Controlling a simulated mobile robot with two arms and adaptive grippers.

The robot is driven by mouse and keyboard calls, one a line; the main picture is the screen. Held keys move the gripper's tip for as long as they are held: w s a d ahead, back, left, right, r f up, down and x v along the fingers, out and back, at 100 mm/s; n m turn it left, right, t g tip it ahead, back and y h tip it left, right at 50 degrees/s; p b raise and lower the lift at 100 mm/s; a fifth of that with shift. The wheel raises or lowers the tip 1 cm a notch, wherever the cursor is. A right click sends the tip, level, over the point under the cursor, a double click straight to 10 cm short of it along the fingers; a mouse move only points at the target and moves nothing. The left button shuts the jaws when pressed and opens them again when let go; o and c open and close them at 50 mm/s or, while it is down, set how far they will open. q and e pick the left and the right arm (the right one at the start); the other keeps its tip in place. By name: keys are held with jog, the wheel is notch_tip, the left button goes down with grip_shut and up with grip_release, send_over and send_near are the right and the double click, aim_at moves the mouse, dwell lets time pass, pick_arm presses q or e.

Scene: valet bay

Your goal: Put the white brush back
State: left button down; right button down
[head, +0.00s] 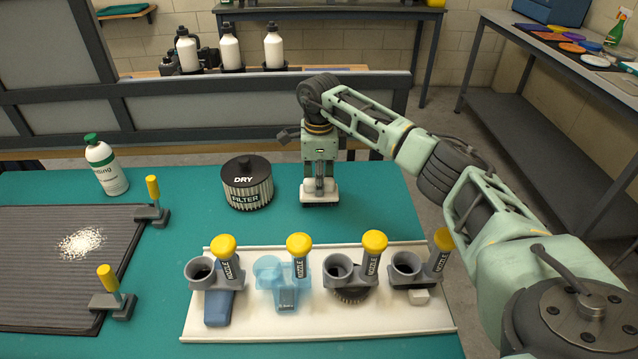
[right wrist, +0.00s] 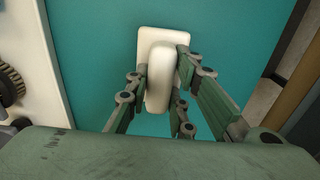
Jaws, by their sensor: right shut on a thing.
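The white brush (head: 320,187), a white block with a rounded handle and dark underside, is at my right gripper (head: 320,178), over the green table's back part. In the right wrist view the fingers (right wrist: 160,90) are closed on both sides of the brush's white handle (right wrist: 159,75). I cannot tell whether its underside touches the table. The white tray (head: 210,328) in front has several nozzle holders in a row. A see-through blue shape (head: 268,272) stands at the second holder from the left. My left gripper is not in view.
A black-lidded filter canister (head: 247,183) stands left of the brush. A blue tool (head: 219,308) and a round dark brush (head: 350,294) sit in the tray. Bare green table lies between brush and tray.

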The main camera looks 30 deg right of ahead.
jog(key=shift+f, duration=0.1)
jog(key=shift+f, duration=0.1)
jog(key=c, duration=1.5)
grip_release()
jog(key=shift+c, duration=0.2)
notch_tip(320, 180, up, 12)
jog(key=b, duration=0.1)
jog(key=shift+r, duration=0.2)
